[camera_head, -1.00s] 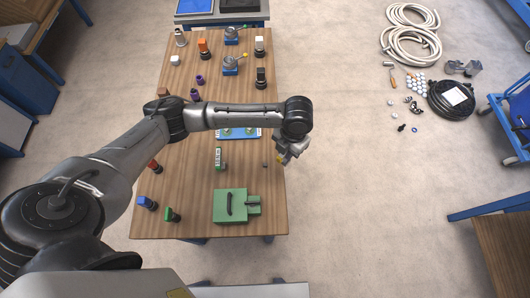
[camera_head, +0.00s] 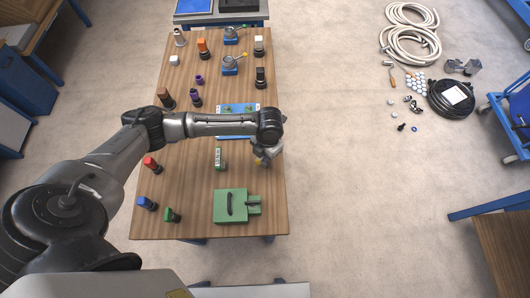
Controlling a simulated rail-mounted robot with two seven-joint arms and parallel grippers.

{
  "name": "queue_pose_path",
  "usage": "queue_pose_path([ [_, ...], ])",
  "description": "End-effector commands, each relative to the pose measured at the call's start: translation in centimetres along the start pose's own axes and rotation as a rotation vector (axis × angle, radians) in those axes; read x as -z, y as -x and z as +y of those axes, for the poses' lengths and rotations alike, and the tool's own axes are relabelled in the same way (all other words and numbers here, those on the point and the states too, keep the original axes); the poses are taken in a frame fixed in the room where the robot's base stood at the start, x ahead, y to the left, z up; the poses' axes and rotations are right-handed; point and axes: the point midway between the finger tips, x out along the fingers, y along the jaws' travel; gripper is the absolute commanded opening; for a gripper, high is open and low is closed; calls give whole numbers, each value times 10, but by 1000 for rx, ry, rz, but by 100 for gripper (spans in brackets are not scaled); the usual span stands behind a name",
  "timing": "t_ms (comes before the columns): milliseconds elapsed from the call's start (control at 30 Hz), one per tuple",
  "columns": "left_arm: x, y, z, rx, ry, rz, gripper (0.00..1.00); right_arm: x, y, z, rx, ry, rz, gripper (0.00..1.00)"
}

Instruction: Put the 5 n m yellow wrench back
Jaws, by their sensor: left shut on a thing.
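My left gripper (camera_head: 264,161) is over the right edge of the wooden table, pointing down, below the blue board. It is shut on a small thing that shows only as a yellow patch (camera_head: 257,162). This may be the yellow wrench, but the fingers and wrist hide most of it and its size marking cannot be read. My right gripper is not in view.
The wooden table (camera_head: 195,215) holds a green box (camera_head: 230,206), a small green-and-white block (camera_head: 219,158) and a blue board (camera_head: 236,107) partly behind my arm. Coloured pieces stand along its left side. Two blue-based devices (camera_head: 230,66) are at the back.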

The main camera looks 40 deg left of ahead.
Motion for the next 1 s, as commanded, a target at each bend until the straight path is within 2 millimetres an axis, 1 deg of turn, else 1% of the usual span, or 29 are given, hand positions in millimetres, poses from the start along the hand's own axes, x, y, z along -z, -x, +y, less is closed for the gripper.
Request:
queue_pose_path([
  [367,-1,-3,0,0,1,-1,0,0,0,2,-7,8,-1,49],
  [400,-1,-4,0,0,1,-1,21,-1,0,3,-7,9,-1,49],
  [633,-1,-3,0,0,1,-1,43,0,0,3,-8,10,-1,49],
  [667,-1,-3,0,0,1,0,44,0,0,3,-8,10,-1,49],
  [867,-1,-3,0,0,0,-1,44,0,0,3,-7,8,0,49],
  [1000,-1,4,0,0,0,-3,44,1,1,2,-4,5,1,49],
])
